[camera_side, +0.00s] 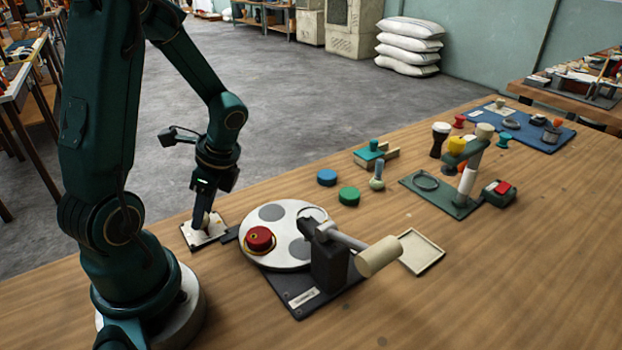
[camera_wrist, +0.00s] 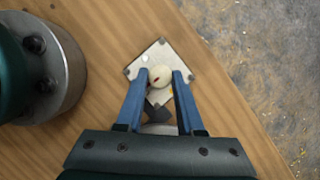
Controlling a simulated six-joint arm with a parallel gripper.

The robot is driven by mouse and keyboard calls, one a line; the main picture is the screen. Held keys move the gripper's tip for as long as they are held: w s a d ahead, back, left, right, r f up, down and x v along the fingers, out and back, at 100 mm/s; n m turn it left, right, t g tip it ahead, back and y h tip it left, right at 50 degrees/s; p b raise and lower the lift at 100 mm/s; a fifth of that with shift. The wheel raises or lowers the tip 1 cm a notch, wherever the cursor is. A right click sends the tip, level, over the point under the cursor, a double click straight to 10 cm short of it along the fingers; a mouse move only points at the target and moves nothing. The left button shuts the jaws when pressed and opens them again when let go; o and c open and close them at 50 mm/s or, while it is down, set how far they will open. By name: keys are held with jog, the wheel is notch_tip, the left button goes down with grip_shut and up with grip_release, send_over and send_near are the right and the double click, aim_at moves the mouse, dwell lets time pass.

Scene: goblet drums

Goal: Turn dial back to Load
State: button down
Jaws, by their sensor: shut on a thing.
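The dial is a cream knob (camera_wrist: 161,76) on a pale square plate with dark corner screws. In the wrist view a small red mark shows on the knob, and a bit of yellow shows on the plate (camera_wrist: 147,58) beside it. My gripper (camera_wrist: 160,80) is shut on the knob, with one blue finger on each side. In the side view my gripper (camera_side: 201,222) points down onto the plate (camera_side: 217,230) at the table's far left edge. The fingers hide most of the knob there. I cannot read any Load label.
Close to the right of the plate is a round white turntable (camera_side: 285,262) with a red piece (camera_side: 260,239) and grey discs. A black press with a cream handle (camera_side: 378,256) stands over it. Blue (camera_side: 327,177) and green (camera_side: 349,195) discs lie behind. The front right table is clear.

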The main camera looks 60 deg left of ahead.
jog(key=c, duration=0.5)
grip_release()
jog(key=shift+r, duration=0.1)
jog(key=shift+v, duration=2.5)
jog(key=d+r+n+t+h, duration=0.1)
jog(key=d+r+n+t, duration=0.1)
jog(key=d, duration=0.3)
jog(key=d+r+n+t+h, duration=0.1)
jog(key=d+r+n+t, duration=0.2)
jog(key=d+n+t, duration=0.1)
jog(key=w+d+r+n+t+h, duration=0.1)
jog(key=d+r+n+t, duration=0.1)
jog(key=d, duration=0.4)
jog(key=shift+w+d+r+n+t, duration=0.1)
jog(key=shift+d+r+n+t, duration=0.05)
jog(key=shift+r+n+t, duration=0.15)
jog(key=shift+d+r+n+t, duration=0.1)
jog(key=shift+d+r+n, duration=0.1)
jog(key=shift+r, duration=0.2)
